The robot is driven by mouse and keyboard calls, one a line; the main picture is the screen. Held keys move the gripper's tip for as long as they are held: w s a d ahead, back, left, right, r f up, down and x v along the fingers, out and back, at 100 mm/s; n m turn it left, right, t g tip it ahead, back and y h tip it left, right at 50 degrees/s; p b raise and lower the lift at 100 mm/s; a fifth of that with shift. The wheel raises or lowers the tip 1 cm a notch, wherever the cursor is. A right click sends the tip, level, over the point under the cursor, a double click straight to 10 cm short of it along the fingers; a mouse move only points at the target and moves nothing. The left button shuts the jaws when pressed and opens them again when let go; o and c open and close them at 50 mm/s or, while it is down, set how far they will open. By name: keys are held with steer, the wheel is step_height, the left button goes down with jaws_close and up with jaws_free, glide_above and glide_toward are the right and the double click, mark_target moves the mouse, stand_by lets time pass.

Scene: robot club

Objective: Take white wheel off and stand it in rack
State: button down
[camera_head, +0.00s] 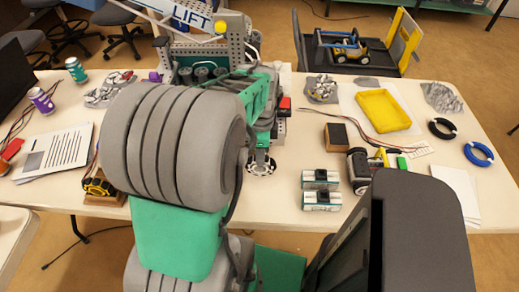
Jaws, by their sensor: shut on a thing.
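The white wheel (261,163), with a dark centre, shows just below my gripper (262,149), near the table's front edge in the head view. My gripper points down and is shut on the wheel; its fingertips are small and partly hidden. Whether the wheel touches anything else is unclear. A metal-framed robot (235,29) marked LIFT stands behind, partly covered by my arm. A wooden stand (108,199) with a yellow and black wheel (98,186) in it sits at the left front, probably the rack; my arm hides part of it.
A yellow tray (383,111), a wooden box (336,136), two small boxes (321,200), a dark motor-like part (359,170), and black (441,128) and blue (479,153) rings occupy the right. Some tabletop between items is clear.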

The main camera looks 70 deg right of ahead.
steer(key=shift+r, duration=0.15)
steer(key=shift+r+p, duration=2.45)
steer(key=shift+r, duration=0.4)
